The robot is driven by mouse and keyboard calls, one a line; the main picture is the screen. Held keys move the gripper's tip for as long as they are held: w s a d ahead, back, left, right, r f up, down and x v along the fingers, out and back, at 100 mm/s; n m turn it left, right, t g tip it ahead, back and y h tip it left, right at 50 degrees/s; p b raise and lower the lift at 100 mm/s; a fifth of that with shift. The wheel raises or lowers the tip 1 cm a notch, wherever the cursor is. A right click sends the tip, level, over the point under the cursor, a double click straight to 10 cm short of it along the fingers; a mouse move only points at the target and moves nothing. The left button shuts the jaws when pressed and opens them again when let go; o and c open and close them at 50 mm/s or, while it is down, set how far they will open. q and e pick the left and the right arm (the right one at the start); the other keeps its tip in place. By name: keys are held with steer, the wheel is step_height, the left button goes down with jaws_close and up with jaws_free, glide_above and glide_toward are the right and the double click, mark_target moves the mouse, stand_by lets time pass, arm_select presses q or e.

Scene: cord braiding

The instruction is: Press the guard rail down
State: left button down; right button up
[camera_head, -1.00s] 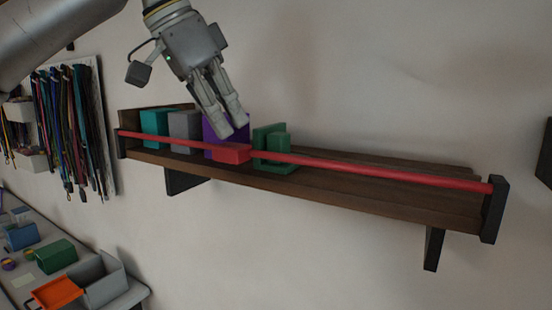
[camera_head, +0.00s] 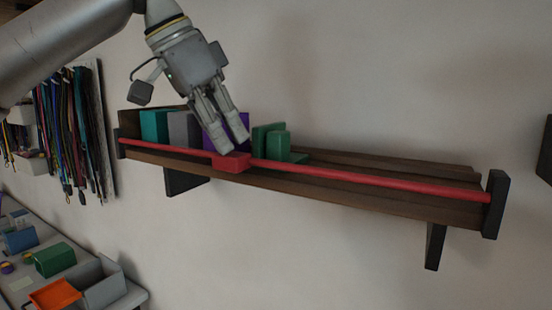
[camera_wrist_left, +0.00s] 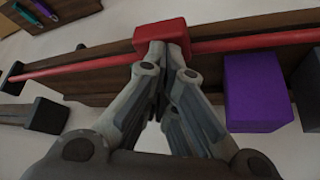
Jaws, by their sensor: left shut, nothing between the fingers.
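The red guard rail (camera_head: 370,179) runs along the front of the wooden wall shelf, between dark end brackets. A red block (camera_head: 232,162) sits on the rail left of its middle. My left gripper (camera_head: 233,149) is shut and empty, its fingertips at the top of the red block. In the left wrist view the fingertips (camera_wrist_left: 164,45) meet the red block (camera_wrist_left: 160,33), and the rail (camera_wrist_left: 255,41) runs out to both sides. The right gripper is in neither view.
On the shelf (camera_head: 400,204) stand teal (camera_head: 154,125), grey (camera_head: 183,127) and purple (camera_head: 212,131) blocks, with a green bookend-like piece (camera_head: 277,142) to their right. The shelf's right half is empty. Cords (camera_head: 62,130) hang at left; a table with bins is below.

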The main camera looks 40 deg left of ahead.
arm_select(q)
steer(key=shift+f, duration=0.55)
steer(key=shift+f+b, duration=0.6)
steer(key=shift+f, duration=0.3)
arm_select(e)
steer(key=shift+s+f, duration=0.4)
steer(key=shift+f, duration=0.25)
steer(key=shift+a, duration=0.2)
arm_select(q)
steer(key=shift+r, duration=0.1)
step_height(320, 180, up, 3)
steer(key=p, duration=0.3)
steer(key=shift+r, duration=2.95)
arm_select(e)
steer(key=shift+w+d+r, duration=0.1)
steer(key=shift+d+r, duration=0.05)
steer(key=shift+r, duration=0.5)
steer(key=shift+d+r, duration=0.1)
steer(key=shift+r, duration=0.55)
